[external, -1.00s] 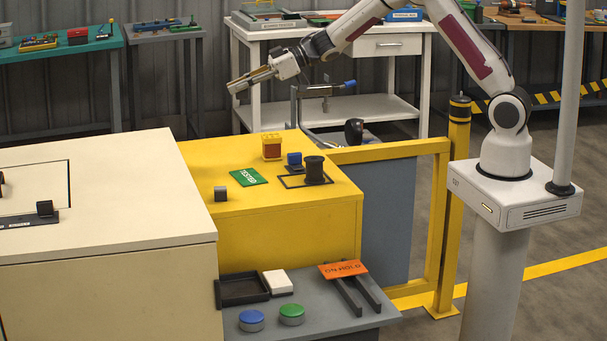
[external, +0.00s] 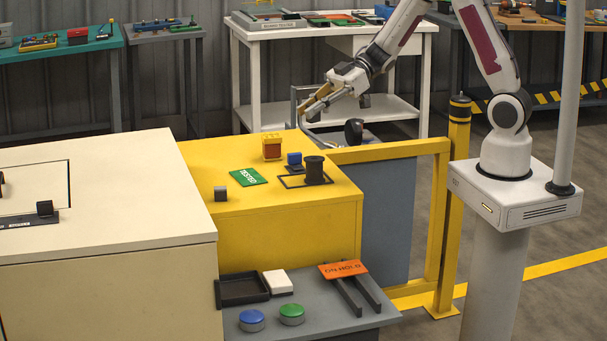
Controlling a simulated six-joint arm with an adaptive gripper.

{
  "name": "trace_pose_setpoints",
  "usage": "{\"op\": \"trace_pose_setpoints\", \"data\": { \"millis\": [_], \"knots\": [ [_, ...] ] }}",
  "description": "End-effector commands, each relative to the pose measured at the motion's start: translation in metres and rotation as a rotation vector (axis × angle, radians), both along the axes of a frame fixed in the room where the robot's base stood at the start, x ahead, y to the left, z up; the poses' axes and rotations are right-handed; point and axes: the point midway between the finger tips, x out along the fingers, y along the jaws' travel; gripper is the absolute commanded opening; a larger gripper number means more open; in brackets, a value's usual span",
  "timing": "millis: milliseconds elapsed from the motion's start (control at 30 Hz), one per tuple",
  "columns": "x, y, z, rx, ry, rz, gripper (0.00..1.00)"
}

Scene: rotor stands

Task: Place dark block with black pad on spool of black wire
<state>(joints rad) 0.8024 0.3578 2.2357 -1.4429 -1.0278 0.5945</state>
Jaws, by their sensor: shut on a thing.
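The spool of black wire (external: 315,171) stands upright on the right part of the yellow table, inside a dark rectangular outline, with nothing on top of it. My gripper (external: 307,112) is in the air above and behind the yellow table's far edge, pointing down to the left. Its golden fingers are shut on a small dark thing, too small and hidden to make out. A dark grey block (external: 221,193) sits on the yellow table at the left front, apart from my gripper. I cannot tell whether it has a pad.
The yellow table (external: 255,205) also bears a red-brown block with a yellow top (external: 272,147), a blue block (external: 294,159) close beside the spool and a green sign (external: 248,177). A yellow rail (external: 390,152) runs to the right. A cream cabinet (external: 100,190) stands left.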

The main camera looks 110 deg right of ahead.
Motion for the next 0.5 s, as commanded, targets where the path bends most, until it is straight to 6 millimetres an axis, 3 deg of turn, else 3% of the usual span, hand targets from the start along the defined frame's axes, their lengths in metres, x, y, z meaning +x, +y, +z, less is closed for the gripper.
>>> {"op": "trace_pose_setpoints", "data": {
  "millis": [500],
  "knots": [
    [-0.0011,0.0084,0.0043,0.000,0.000,0.034,0.00]
  ]
}}
